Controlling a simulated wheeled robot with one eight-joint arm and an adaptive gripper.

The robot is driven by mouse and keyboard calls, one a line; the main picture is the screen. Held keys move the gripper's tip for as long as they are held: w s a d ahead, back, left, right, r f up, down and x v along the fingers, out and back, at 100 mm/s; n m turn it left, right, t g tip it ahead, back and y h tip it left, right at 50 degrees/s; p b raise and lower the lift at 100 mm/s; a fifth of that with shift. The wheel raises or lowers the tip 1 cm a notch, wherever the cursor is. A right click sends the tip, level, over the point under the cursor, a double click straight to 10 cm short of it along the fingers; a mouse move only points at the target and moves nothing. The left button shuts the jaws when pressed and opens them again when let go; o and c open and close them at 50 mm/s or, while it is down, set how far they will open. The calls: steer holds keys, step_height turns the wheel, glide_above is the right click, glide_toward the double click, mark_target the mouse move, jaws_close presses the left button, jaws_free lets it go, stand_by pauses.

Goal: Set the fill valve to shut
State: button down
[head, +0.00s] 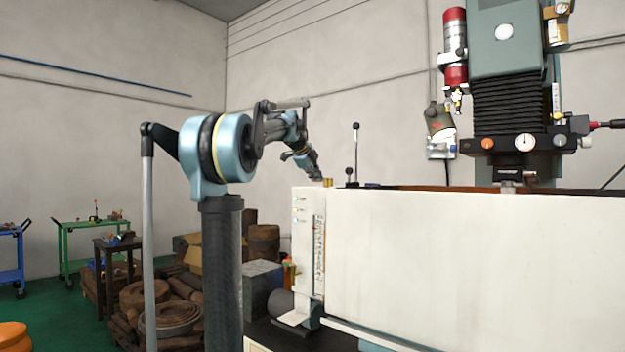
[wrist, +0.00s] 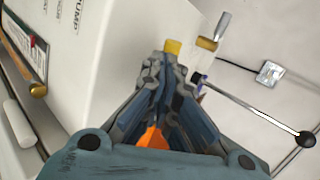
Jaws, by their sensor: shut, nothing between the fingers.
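My gripper (head: 316,174) is shut and empty above the top left end of the white machine housing (head: 440,260). In the wrist view its closed fingertips (wrist: 170,72) are close to a short yellow brass piece (wrist: 173,47); I cannot tell whether they touch. Beside it is a bent brass-coloured handle with a pale end (wrist: 213,32). These brass parts may be the fill valve, but no label for it is readable. The brass also shows as a small patch in the head view (head: 328,182). The finger pads are partly hidden by the gripper body.
A long rod lever with a black ball (wrist: 305,138) stands right of the fingers; it also rises in the head view (head: 356,127). A sight gauge (head: 319,257) is on the housing's end. The machine head (head: 505,90) stands at right. Air above the housing's left end is open.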

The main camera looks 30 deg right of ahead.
steer(key=shift+w+d, duration=0.45)
steer(key=shift+w, duration=0.15)
steer(key=shift+a, duration=0.1)
steer(key=shift+a, duration=0.25)
steer(key=w+a+f+v, duration=0.1)
steer(key=v, duration=1.2)
steer(key=shift+w+a, duration=0.15)
steer(key=shift+a, duration=0.25)
